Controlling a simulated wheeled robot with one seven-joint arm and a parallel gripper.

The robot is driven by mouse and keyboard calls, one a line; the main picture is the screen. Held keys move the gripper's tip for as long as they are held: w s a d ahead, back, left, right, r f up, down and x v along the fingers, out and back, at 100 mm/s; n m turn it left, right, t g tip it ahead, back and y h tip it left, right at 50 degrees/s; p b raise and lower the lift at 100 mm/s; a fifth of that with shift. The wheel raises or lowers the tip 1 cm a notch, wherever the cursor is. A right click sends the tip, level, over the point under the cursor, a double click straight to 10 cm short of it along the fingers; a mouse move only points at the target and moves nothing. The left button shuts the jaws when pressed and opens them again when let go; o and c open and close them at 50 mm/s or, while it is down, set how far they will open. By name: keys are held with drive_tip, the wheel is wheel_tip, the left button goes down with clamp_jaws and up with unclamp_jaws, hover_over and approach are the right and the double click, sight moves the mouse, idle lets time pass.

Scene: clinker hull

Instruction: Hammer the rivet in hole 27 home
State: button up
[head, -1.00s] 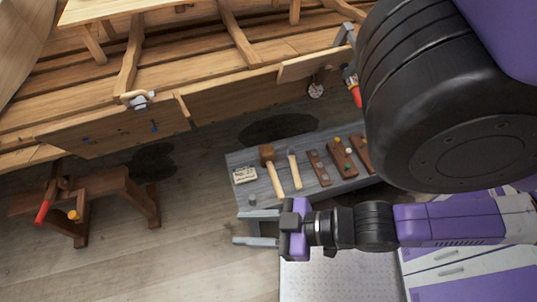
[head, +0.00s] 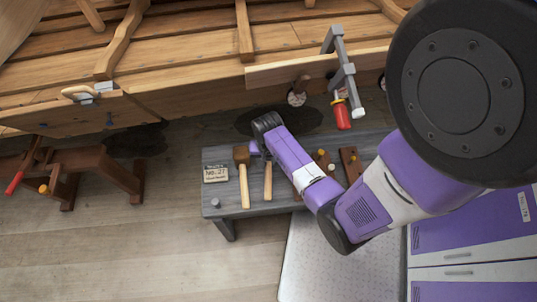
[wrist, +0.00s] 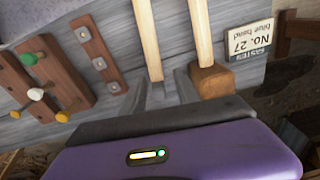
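A card (head: 215,174) on the grey bench reads "No. 27" with words that look like "blue head"; it shows upside down in the wrist view (wrist: 250,42). A wooden-headed mallet (head: 243,180) lies beside it, also seen in the wrist view (wrist: 212,80). A second hammer's handle (head: 268,182) lies to its right; its head is hidden by my arm. My gripper (wrist: 168,92) is over the bench near the second hammer's head, fingers apart, with nothing clearly held.
The grey bench (head: 222,205) also bears brown racks with coloured pegs (wrist: 45,85) and a drilled strip (wrist: 98,58). A red-handled clamp (head: 341,112) hangs on the hull (head: 200,92). A brown trestle (head: 95,165) stands left. Purple-fronted cabinets (head: 470,240) stand right.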

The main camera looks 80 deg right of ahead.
sight(268, 166)
drive_tip(key=shift+s+d+m, duration=0.3)
drive_tip(key=shift+d, duration=0.45)
drive_tip(key=shift+f, duration=0.1)
wheel_tip(268, 166, down, 6)
drive_tip(key=b, duration=0.6)
drive_tip(key=shift+f+b, duration=0.1)
drive_tip(key=shift+b, duration=0.2)
drive_tip(key=shift+f+b, duration=0.6)
drive_tip(key=shift+f, duration=0.65)
drive_tip(key=shift+c, duration=0.5)
clamp_jaws()
drive_tip(key=shift+r+p, duration=0.75)
drive_tip(key=shift+p, duration=0.1)
